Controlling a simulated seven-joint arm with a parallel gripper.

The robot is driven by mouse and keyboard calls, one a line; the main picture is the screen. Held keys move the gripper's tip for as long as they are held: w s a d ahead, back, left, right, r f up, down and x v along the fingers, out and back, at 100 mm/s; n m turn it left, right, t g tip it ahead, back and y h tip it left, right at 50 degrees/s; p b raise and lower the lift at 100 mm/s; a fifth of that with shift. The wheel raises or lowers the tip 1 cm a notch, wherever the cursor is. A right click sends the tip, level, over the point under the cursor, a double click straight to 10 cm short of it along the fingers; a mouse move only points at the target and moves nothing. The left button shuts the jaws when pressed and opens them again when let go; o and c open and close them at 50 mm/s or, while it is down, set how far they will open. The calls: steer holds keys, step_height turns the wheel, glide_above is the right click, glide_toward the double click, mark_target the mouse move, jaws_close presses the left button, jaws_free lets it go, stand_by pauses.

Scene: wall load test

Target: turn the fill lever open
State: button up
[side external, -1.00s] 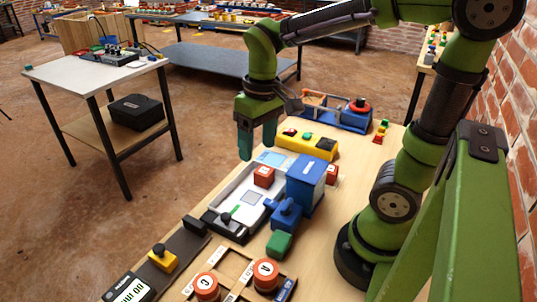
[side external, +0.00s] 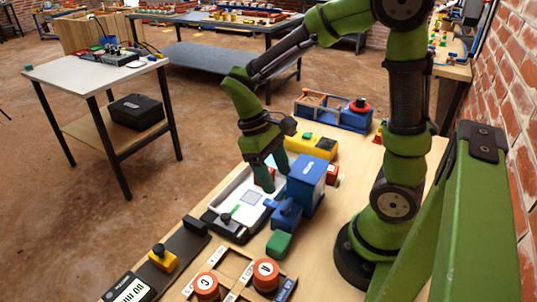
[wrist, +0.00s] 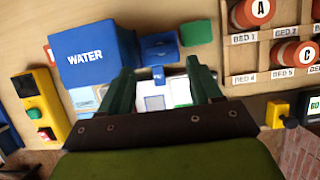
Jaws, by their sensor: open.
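A blue water box (side external: 306,185) stands on the bench; its WATER lettering shows in the wrist view (wrist: 90,55). A smaller blue fitting (side external: 285,212) sits in front of it, with a dark bar on top in the wrist view (wrist: 160,47); I take this for the fill lever. A green block (side external: 279,244) lies beside the fitting. My gripper (side external: 276,178) points down, open and empty, close to the water box and above the white tray (side external: 229,192).
A red block (side external: 264,178) is partly hidden behind my fingers. A yellow button box (side external: 306,146) stands behind. Round orange-and-white pieces (side external: 266,274) sit in a wooden rack in front. A yellow piece with a black knob (side external: 162,257) is at the front left.

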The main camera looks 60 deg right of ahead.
mark_target(287, 203)
steer(key=x, duration=0.7)
steer(key=shift+f, duration=0.1)
steer(key=c, duration=0.8)
steer(key=shift+o, duration=0.2)
